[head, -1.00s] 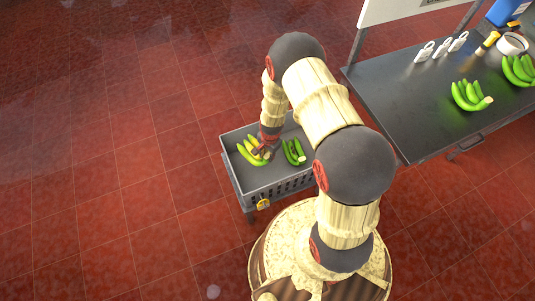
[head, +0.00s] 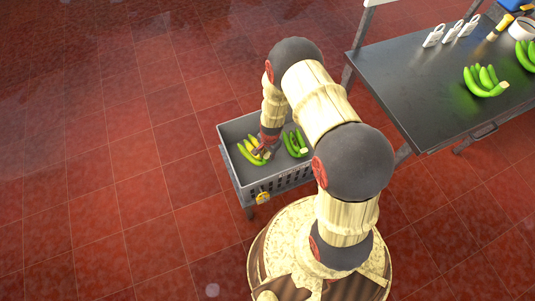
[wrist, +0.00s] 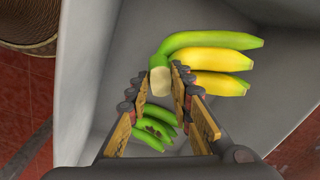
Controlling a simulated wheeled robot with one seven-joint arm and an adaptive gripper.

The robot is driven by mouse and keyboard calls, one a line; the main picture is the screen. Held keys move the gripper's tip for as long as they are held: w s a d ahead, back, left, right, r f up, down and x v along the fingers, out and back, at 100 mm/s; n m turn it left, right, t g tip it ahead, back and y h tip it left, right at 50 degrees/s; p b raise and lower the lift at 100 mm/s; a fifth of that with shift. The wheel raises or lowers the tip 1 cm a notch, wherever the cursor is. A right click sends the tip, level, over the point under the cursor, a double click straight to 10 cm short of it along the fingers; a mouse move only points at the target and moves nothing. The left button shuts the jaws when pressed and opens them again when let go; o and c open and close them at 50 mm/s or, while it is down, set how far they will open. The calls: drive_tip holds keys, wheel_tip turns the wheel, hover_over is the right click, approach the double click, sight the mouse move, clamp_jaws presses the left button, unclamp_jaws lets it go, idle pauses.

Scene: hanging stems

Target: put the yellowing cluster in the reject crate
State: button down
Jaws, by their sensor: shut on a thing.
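The yellowing cluster (head: 252,152), with yellow and green fingers, is inside the grey crate (head: 282,181), on its left side. My gripper (head: 266,149) reaches down into the crate. In the wrist view my gripper (wrist: 160,84) is shut on the pale crown of the yellowing cluster (wrist: 222,62), whose fingers point right. I cannot tell whether the cluster touches the crate floor. The crate, with a round yellow tag (head: 263,198) on its front, also shows its grey wall in the wrist view (wrist: 85,60).
A green cluster with dark spots (head: 295,143) lies in the crate right of my gripper; it also shows in the wrist view (wrist: 150,132). A dark metal table (head: 425,100) stands at right with green clusters (head: 485,81), white tags (head: 433,37) and a cup. Red tiled floor lies open at left.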

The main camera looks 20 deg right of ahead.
drive_tip(key=shift+w+f+b, duration=0.1)
drive_tip(key=shift+f+b, duration=2.8)
drive_tip(key=shift+f, duration=1.05)
drive_tip(key=shift+f+b, duration=0.4)
drive_tip(key=shift+f, duration=0.1)
drive_tip(key=c, duration=1.8)
unclamp_jaws()
drive_tip(key=shift+o, duration=1.1)
drive_tip(key=shift+o, duration=0.4)
drive_tip(key=shift+s, duration=0.2)
drive_tip(key=r, duration=1.2)
drive_tip(key=shift+s+d+r, duration=0.1)
drive_tip(key=shift+s+d, duration=0.1)
drive_tip(key=shift+s, duration=0.05)
wheel_tip(320, 180, up, 17)
drive_tip(key=p, duration=1.4)
